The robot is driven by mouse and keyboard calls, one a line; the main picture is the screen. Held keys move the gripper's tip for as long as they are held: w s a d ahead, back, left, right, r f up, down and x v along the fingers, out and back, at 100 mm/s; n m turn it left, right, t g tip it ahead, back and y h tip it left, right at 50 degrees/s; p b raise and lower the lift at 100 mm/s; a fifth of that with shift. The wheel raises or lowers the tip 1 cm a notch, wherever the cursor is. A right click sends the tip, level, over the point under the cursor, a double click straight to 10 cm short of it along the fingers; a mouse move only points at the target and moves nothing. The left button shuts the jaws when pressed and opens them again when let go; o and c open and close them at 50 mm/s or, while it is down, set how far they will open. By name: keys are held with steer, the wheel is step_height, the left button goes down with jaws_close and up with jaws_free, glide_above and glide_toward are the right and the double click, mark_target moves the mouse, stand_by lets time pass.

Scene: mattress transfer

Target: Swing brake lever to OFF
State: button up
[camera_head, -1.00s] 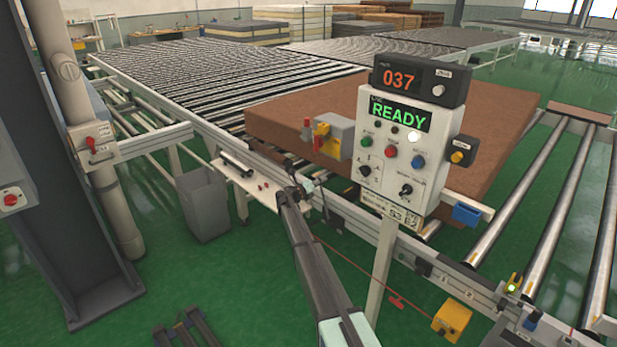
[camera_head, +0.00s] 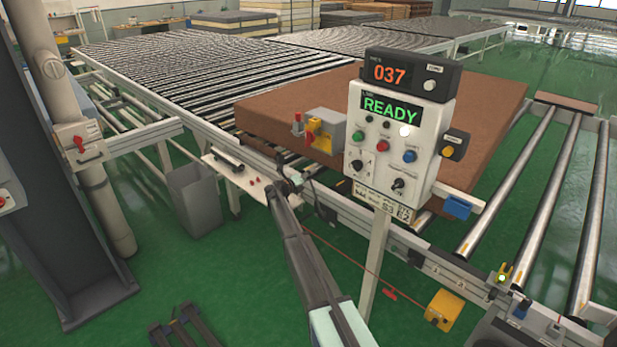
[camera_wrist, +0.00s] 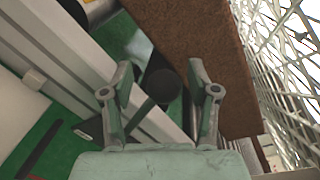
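A black round knob on a dark stalk (camera_wrist: 161,84), apparently the brake lever, shows in the wrist view between the two fingers of my gripper (camera_wrist: 160,90). The fingers are spread, with a visible gap on each side of the knob. In the head view my gripper (camera_head: 289,185) is small, at the end of my arm beside the conveyor's near rail, left of the control panel. The lever cannot be made out clearly there. No OFF marking is readable.
The control panel (camera_head: 377,170) reads READY and stands close right of my arm. A brown mattress (camera_head: 270,110) lies on the conveyor behind, its edge near the right finger in the wrist view. A grey bin (camera_head: 195,200) stands left, and a yellow box (camera_head: 444,308) is low right.

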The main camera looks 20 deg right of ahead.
steer(key=v, duration=1.2)
stand_by(0.3)
